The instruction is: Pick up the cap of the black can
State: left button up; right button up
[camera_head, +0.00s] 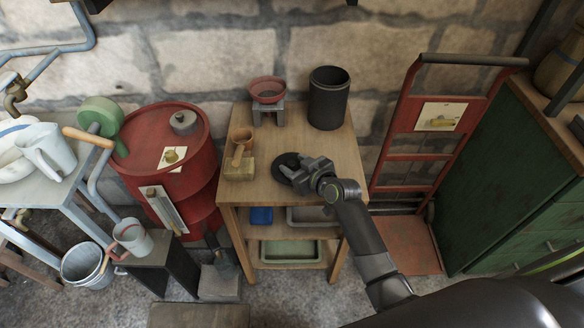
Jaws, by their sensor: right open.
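The black can (328,103) stands upright at the back right of the wooden table, its top open. A flat dark round disc, seemingly its cap (284,160), lies on the tabletop in front of the can and to the left. My right gripper (293,171) is open over the right part of the disc and hides some of it. I cannot tell whether the fingers touch it. My left gripper is not in view.
A reddish bowl (267,90) sits on a small grey stand at the table's back. A red drum (172,140) stands left, a red hand truck (437,120) right.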

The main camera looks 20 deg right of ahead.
jog(key=shift+c, duration=0.5)
grip_shut()
